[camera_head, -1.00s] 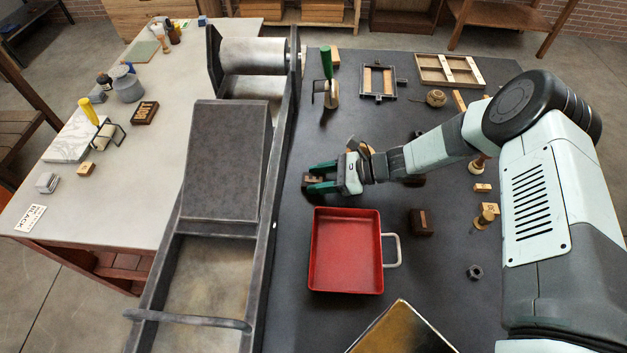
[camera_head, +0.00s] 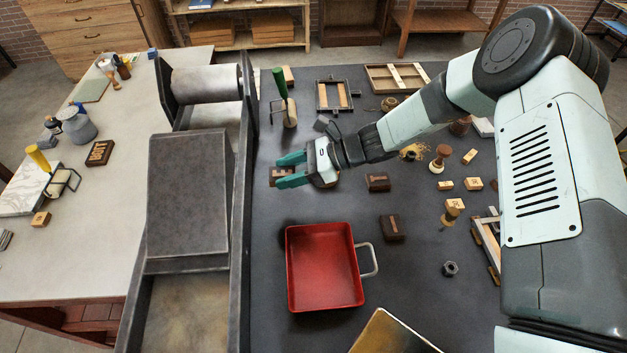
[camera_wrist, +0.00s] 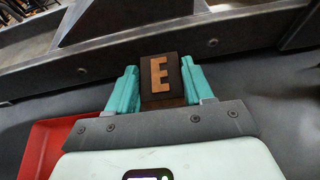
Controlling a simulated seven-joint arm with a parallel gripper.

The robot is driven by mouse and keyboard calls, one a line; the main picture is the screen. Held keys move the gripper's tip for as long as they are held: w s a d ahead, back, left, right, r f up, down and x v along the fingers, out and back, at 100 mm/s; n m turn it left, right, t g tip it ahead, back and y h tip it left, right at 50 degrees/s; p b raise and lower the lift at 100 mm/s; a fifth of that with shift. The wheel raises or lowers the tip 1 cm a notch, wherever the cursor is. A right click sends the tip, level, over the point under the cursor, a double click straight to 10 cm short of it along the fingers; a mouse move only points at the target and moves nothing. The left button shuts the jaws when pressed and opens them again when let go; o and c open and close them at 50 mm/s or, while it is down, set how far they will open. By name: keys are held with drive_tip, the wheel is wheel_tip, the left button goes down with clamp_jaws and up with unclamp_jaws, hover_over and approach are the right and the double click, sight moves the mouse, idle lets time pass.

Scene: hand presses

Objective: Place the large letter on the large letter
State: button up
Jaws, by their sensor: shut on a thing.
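My gripper (camera_head: 285,171) is shut on a dark block with a raised wooden letter E, the large letter (camera_wrist: 160,77), with one teal finger on each side. In the head view the held large letter (camera_head: 274,177) shows at the fingertips, near the press side wall. I cannot tell its exact height above the dark bench. Two similar dark letter blocks are to the right of my gripper: one (camera_head: 377,182) close by and another (camera_head: 392,228) nearer the red tray's right side. Their letters are too small to read surely.
The red tray (camera_head: 357,300) with a side handle is in front of my gripper. The press (camera_head: 188,190) runs along the left. A green-handled roller (camera_head: 283,95) stands behind. Small light blocks and stamps (camera_head: 445,185) lie to the right. The left table holds a dark lettered block (camera_head: 99,153).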

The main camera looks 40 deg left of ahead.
drive_tip(key=w+d+r+m+t+y, duration=0.1)
drive_tip(key=w+d+m+t, duration=0.1)
drive_tip(key=w+d, duration=0.6)
drive_tip(key=m+t+y, duration=0.1)
drive_tip(key=m+t, duration=0.1)
hover_over(384, 179)
wheel_tip(384, 179, down, 4)
drive_tip(key=shift+r, duration=0.25)
drive_tip(key=shift+f, duration=2.3)
drive_tip(key=shift+f, duration=0.1)
drive_tip(key=o, duration=1)
drive_tip(key=shift+f, duration=0.1)
